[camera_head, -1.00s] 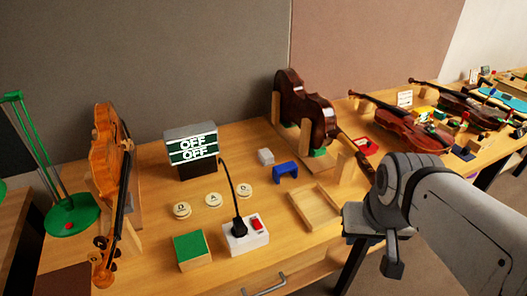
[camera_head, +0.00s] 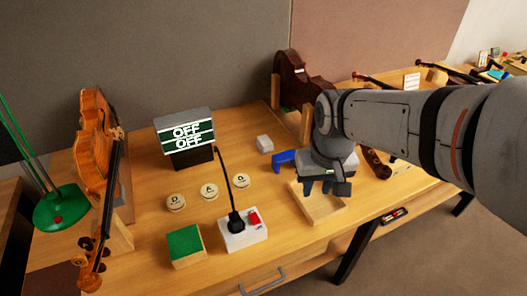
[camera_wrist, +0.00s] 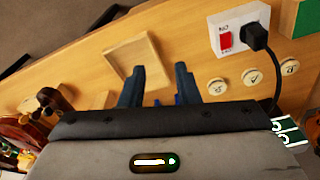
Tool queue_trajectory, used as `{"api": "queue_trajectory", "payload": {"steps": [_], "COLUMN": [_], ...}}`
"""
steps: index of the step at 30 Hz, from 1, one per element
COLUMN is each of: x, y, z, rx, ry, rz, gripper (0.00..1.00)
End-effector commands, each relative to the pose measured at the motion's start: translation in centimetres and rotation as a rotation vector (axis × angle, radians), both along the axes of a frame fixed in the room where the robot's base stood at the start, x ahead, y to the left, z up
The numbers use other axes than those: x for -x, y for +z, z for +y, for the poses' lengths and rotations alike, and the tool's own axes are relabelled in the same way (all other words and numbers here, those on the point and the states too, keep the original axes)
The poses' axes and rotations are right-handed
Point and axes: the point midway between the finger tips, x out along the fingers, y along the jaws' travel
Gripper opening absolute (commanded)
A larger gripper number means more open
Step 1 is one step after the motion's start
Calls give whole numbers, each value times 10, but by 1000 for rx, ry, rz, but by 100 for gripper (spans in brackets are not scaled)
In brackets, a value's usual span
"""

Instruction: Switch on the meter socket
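The meter socket is a white box (camera_head: 240,239) on the bench near the front edge, with a black plug in its left part and a red switch (camera_head: 254,217) on its right. In the wrist view the socket (camera_wrist: 233,18) is at the top right, with the red switch (camera_wrist: 225,41) facing up. A black cord runs from the plug to the meter (camera_head: 186,136), whose display reads OFF twice. My gripper (camera_head: 323,187) is above the wooden tray, to the right of the socket and apart from it. Its two fingers (camera_wrist: 159,88) are spread with nothing between them.
The shallow wooden tray (camera_head: 331,215) lies under my gripper. A violin (camera_head: 93,140) stands at left.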

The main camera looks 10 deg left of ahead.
Motion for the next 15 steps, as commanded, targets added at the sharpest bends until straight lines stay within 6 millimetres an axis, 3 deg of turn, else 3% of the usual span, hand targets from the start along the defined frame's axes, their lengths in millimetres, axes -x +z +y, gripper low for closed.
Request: {"api": "queue_trajectory", "payload": {"steps": [1,3,7,12,15], "x": [-9,-18,-25,-25,-25], "y": [-12,-23,-43,-58,-65], "z": [27,58,107,143,148], "rx": [9,19,38,54,58], "ry": [61,123,216,278,288], "rz": [28,56,94,118,125], "gripper": [29,29,29,29,29]}}
